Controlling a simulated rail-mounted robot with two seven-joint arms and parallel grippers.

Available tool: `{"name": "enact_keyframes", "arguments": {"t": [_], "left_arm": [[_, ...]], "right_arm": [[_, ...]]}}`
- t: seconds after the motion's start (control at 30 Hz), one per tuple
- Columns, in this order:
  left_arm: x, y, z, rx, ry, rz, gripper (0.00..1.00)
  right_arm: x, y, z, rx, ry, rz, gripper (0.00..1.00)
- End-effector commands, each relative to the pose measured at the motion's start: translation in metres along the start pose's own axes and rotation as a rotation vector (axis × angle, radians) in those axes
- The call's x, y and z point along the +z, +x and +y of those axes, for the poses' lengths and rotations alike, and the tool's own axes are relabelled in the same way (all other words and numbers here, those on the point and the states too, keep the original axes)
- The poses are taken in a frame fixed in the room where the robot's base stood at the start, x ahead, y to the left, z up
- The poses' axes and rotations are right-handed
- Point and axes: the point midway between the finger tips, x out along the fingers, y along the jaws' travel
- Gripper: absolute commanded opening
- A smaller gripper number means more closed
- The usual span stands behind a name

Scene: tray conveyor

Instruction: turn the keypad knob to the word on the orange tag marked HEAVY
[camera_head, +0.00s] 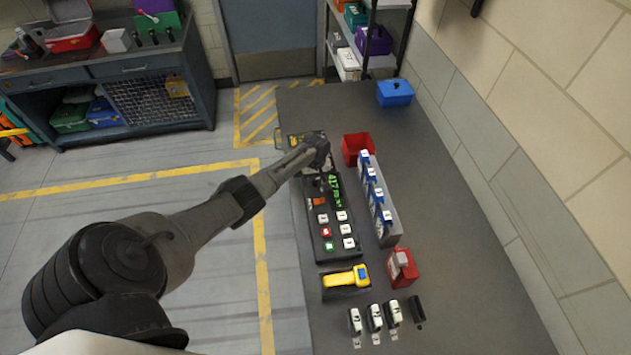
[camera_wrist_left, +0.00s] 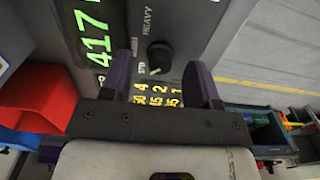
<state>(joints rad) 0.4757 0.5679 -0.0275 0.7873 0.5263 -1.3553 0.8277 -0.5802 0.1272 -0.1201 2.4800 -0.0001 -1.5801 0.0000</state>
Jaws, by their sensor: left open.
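The black keypad panel (camera_head: 328,244) lies on the grey counter, with a green display reading 417 (camera_wrist_left: 95,35) and white, red and green keys. The dark round knob (camera_wrist_left: 158,54) shows in the left wrist view, beyond and between my left fingertips. The word HEAVY is printed on the panel beside it; other small lettering near it is hard to read. An orange patch (camera_head: 319,201) is on the keypad; I cannot read any word on it. My left gripper (camera_head: 318,148) (camera_wrist_left: 162,72) is open over the keypad's far end, apart from the knob as far as I can tell. My right gripper is out of view.
A red bin (camera_head: 356,147) and a row of blue-and-white items (camera_head: 376,194) stand right of the keypad. A yellow handheld device (camera_head: 346,278) lies nearer me. A blue box (camera_head: 395,92) is at the far end. The counter's right side is clear.

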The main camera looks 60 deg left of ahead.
Motion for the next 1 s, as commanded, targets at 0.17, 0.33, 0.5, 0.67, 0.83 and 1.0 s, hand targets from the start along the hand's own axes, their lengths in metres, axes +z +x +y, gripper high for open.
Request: {"name": "enact_keyframes", "arguments": {"t": [0.17,0.33,0.5,0.67,0.83,1.0], "left_arm": [[0.0002,0.0108,0.0002,0.0,0.001,0.0,0.55],[0.0003,0.0126,0.0002,0.0,0.002,0.0,0.55],[0.0003,0.0125,0.0001,0.0,0.002,0.0,0.55],[0.0003,0.0124,0.0001,0.0,0.001,0.0,0.42],[0.0003,0.0124,0.0001,0.0,0.001,0.0,0.26],[0.0002,0.0123,0.0,0.0,0.001,0.0,0.09]], "right_arm": [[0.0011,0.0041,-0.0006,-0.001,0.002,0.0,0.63],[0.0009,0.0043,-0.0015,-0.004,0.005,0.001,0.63],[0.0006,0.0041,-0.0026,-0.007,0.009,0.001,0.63],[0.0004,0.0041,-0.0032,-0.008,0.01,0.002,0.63],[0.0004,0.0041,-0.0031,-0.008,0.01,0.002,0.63],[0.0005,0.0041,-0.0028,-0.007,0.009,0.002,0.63]]}}
